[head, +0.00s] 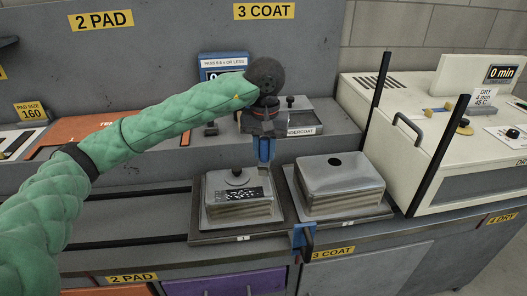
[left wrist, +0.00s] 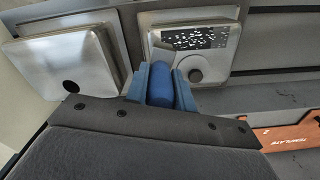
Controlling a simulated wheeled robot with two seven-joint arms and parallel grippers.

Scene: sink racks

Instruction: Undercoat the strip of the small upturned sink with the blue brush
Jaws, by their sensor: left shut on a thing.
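The small upturned sink (head: 231,213) sits on the left rack, with a dark, white-speckled strip (head: 240,195) across its top in front of a round drain. My left gripper (head: 264,150) points down just above and behind this sink. It is shut on the blue brush (left wrist: 160,88), whose handle shows between the blue fingers in the left wrist view. The brush's tip is hard to make out against the sink, so I cannot tell whether it touches. The speckled strip also shows in the left wrist view (left wrist: 197,36). My right gripper is not in view.
A second upturned sink (head: 341,176) with a dark drain hole stands on the right rack. A blue bracket with a black lever (head: 303,239) sits at the front edge. A cream dryer (head: 445,145) with black posts bounds the right. An orange template (left wrist: 289,136) lies left of the racks.

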